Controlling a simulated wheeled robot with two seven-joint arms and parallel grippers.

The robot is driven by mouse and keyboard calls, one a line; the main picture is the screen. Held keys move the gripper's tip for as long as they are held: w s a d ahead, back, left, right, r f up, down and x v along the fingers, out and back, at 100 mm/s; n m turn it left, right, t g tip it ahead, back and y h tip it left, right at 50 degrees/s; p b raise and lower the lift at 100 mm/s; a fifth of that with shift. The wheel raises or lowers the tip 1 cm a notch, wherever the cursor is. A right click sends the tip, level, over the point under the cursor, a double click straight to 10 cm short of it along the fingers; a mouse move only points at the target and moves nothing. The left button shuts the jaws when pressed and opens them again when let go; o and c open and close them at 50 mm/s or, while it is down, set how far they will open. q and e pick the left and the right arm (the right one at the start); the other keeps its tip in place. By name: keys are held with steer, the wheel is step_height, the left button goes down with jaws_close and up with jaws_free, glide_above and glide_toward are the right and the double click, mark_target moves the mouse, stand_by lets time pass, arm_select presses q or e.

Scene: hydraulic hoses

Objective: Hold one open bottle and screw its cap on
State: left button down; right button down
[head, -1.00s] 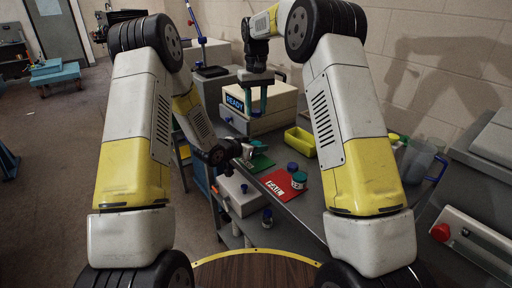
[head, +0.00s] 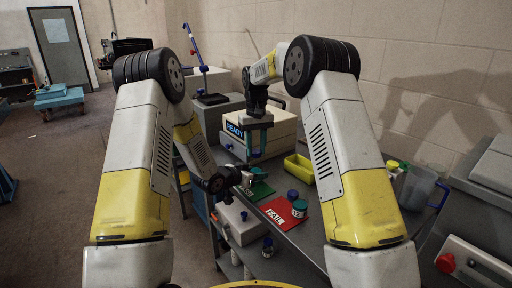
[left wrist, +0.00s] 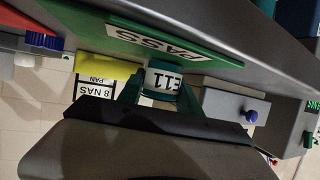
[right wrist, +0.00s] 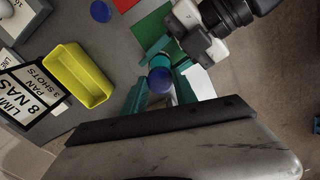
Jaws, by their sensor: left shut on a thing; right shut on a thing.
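My left gripper (head: 244,180) is shut on a small bottle with a white label (left wrist: 162,84), held between its teal fingers over the green PASS mat (left wrist: 165,38). My right gripper (head: 257,150) points down above the left one. In the right wrist view its fingers are shut on a blue cap (right wrist: 160,80). The held bottle's teal body (right wrist: 156,61) shows just beyond the cap. I cannot tell whether cap and bottle touch. On the red mat (head: 276,216) stands a teal bottle (head: 299,209), with a blue-capped one (head: 292,195) close behind.
A yellow bin (head: 299,168) and a box with a READY display (head: 270,133) stand behind. A light box with a blue knob (head: 244,215) is below left, with another blue-topped item (head: 267,246). A clear jug (head: 420,187) stands at the right.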

mark_target(256, 170)
stand_by(0.3)
steer(key=shift+f, duration=0.85)
steer(key=shift+f, duration=0.6)
